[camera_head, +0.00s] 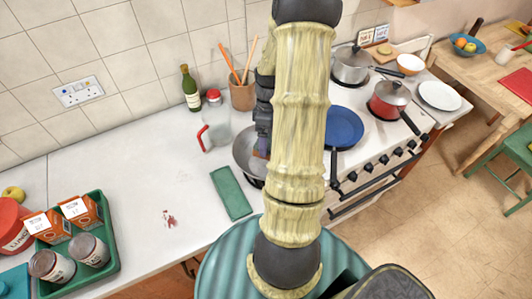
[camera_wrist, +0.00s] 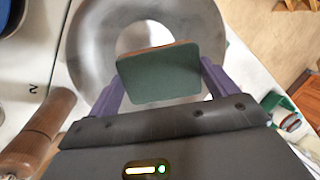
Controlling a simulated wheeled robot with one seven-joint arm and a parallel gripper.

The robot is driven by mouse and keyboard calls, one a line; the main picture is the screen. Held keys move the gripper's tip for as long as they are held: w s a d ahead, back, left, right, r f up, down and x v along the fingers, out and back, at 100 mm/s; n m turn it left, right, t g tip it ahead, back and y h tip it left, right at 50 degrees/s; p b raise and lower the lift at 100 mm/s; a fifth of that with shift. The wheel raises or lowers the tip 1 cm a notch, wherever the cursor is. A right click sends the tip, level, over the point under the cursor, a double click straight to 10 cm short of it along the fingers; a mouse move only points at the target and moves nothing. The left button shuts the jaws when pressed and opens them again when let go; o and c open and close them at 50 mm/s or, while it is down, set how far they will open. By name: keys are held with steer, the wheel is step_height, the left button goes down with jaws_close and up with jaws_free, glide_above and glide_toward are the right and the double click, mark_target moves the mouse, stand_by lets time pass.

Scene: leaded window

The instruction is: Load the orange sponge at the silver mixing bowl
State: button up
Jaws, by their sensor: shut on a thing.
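The orange sponge (camera_wrist: 158,76) shows in the wrist view as a block with a dark green face and a thin orange edge. My gripper (camera_wrist: 160,84) is shut on it, with one purple finger at each side. The silver mixing bowl (camera_wrist: 88,55) lies behind the sponge in that view, and the sponge overlaps its middle. In the head view the bowl (camera_head: 243,146) stands on the counter, its right part hidden by my arm. My gripper (camera_head: 262,145) is at the bowl there. I cannot tell whether the sponge touches the bowl.
A green cloth (camera_head: 231,193) lies in front of the bowl. A clear jug (camera_head: 215,127) and a utensil crock (camera_head: 243,95) stand behind it. A green tray (camera_head: 105,247) is at the left.

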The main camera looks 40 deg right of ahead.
steer(key=shift+r+p, duration=2.5)
steer(key=shift+r, duration=0.6)
step_height(320, 180, up, 4)
steer(key=p, duration=0.3)
steer(key=shift+p, duration=0.4)
stand_by(0.7)
